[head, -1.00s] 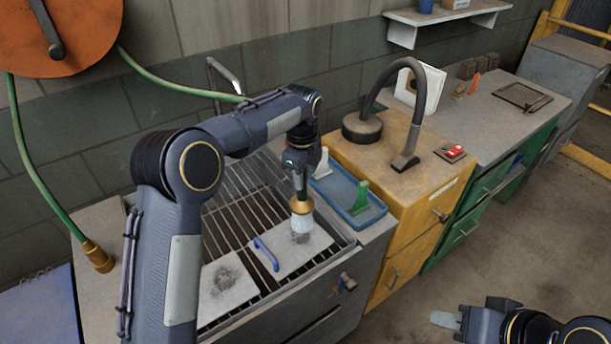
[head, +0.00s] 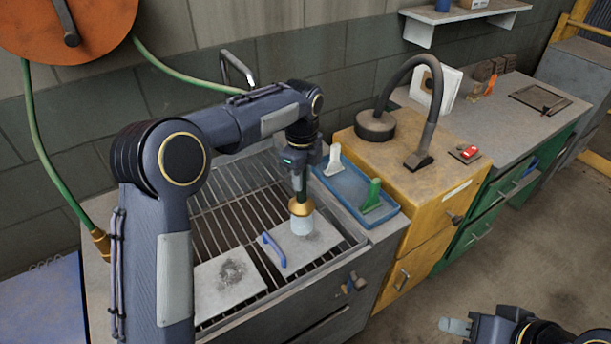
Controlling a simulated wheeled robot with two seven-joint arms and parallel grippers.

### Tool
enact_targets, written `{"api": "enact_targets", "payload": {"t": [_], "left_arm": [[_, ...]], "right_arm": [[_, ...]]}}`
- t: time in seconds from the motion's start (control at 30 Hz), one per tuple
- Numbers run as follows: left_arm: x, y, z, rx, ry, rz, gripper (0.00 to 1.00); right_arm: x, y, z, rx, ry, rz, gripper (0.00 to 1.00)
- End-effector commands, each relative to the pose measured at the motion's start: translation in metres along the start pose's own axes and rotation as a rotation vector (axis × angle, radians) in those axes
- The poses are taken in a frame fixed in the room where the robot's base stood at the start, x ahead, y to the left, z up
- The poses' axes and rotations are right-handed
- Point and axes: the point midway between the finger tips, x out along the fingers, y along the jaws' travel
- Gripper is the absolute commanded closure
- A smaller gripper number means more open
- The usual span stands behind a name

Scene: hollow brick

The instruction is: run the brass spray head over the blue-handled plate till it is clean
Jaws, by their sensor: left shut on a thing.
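The blue-handled plate (head: 295,256) lies flat on the sink's slatted rack, its blue handle (head: 274,249) at its left edge. My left gripper (head: 299,190) is shut on the brass spray head (head: 301,207) and holds it upright, pointing down, over the back part of the plate. A pale spray cone shows below the brass and hides part of the plate. No dark mark shows on the plate's visible part. My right gripper (head: 455,326) is at the bottom right, away from the sink; its fingers are too small to judge.
A second plate with a dark smudge (head: 231,273) lies left on the rack (head: 215,225). A blue tray (head: 352,195) with a white and a green scraper stands right of the rack. A yellow cabinet (head: 425,185) carries a black lamp-like arm (head: 431,110). A green hose (head: 40,140) hangs at left.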

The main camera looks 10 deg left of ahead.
Motion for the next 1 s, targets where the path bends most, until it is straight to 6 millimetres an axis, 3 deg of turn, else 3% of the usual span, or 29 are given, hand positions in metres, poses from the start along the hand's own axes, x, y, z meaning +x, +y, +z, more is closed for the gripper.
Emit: {"api": "enact_targets", "payload": {"t": [1.0], "left_arm": [[-0.001, 0.031, 0.013, 0.001, 0.0, -0.001, 0.99]], "right_arm": [[0.012, 0.006, 0.006, 0.0, 0.0, 0.0, 0.64]]}}
